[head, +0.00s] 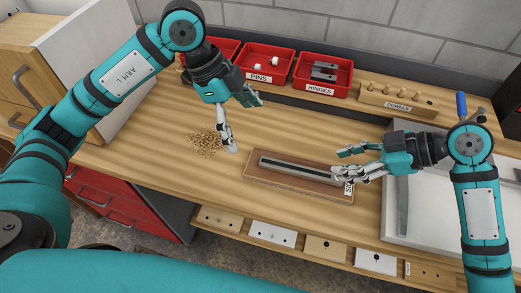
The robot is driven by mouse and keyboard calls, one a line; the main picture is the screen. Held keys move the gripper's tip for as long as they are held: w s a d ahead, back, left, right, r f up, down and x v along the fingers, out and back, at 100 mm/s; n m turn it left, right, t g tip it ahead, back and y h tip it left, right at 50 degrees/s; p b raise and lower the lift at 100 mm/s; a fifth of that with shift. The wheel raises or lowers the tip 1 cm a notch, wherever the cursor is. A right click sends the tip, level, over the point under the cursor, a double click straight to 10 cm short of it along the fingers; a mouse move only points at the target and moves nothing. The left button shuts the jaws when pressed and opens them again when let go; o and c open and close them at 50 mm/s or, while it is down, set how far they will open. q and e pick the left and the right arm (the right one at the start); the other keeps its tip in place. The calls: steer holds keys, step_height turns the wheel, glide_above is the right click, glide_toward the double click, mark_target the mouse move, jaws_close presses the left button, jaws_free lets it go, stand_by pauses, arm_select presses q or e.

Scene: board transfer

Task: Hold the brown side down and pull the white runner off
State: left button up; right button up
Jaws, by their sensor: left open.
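A flat brown board (262,181), which looks like the brown side, lies on the bench in the middle. A long runner (290,170), dark grey with pale edges rather than plainly white, lies along its top. My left gripper (243,118) is open and empty above the bench, behind and left of the board. My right gripper (345,163) is at the board's right end, its fingers apart with bench showing between them. Its pale front finger covers the runner's right end, so I cannot tell whether it touches. A white label at that end is partly hidden.
A pile of small tan bits (205,142) lies left of the board. Red bins marked PINS (262,77) and HINGES (319,93) and a dowel block (398,104) line the back. A pale panel (430,228) lies at right. Bench between is clear.

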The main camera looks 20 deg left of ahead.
mark_target(264, 160)
arm_select(q)
steer(key=x, duration=1.3)
steer(key=shift+d+f, duration=0.15)
steer(key=shift+f, duration=0.15)
steer(key=shift+c, duration=0.4)
steer(key=c, duration=1.1)
steer(key=o, duration=1.2)
steer(key=v, duration=1.2)
steer(key=shift+s, duration=0.1)
arm_select(e)
steer(key=shift+f, duration=0.1)
